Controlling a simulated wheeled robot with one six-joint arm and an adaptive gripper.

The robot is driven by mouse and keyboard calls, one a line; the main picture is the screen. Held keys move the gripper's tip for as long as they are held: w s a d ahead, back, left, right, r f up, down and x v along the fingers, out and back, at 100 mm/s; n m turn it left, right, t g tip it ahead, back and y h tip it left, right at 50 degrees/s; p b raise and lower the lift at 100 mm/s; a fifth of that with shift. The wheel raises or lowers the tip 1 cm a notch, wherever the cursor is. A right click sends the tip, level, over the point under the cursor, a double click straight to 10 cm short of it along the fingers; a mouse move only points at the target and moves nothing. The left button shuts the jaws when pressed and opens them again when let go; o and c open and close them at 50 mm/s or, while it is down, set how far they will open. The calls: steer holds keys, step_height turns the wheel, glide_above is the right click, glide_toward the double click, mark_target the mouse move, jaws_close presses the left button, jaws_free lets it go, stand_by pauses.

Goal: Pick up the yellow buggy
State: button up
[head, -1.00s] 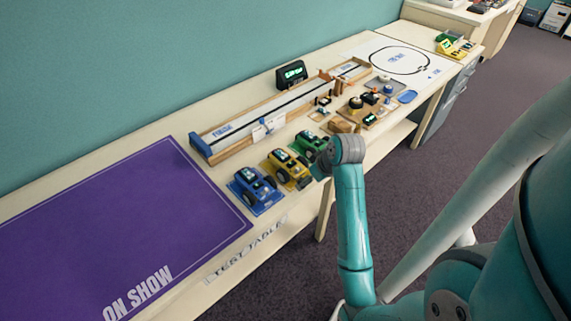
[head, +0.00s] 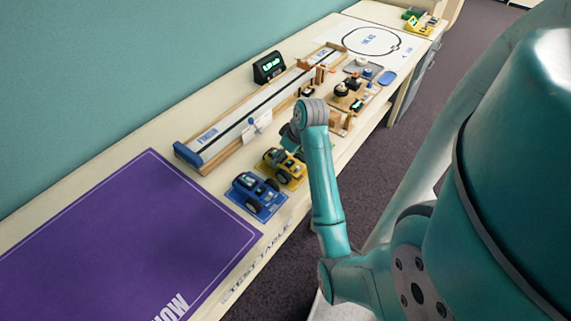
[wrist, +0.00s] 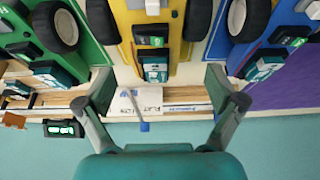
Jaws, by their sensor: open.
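The yellow buggy (head: 284,168) stands on the test table between the blue buggy (head: 256,195) and the green buggy, which my arm mostly covers in the head view. In the wrist view the yellow buggy (wrist: 160,30) is at the top middle, with the green buggy (wrist: 85,20) to its left and the blue buggy (wrist: 250,55) to its right. My gripper (wrist: 160,85) is open and empty, its two fingers apart at the near end of the yellow buggy in the picture. The head view hides my gripper behind my arm.
A long wooden track (head: 240,115) runs behind the buggies, with a small white card (head: 257,128) beside it. A purple mat (head: 120,235) covers the table at left. Small parts on boards (head: 352,95) lie farther along. A black display (head: 268,68) stands by the wall.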

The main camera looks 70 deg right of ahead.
steer(key=shift+d+x, duration=0.15)
steer(key=shift+x, duration=1.55)
steer(key=shift+d+x, duration=0.15)
steer(key=shift+x, duration=1.5)
steer(key=shift+c, duration=0.3)
steer(key=c, duration=1)
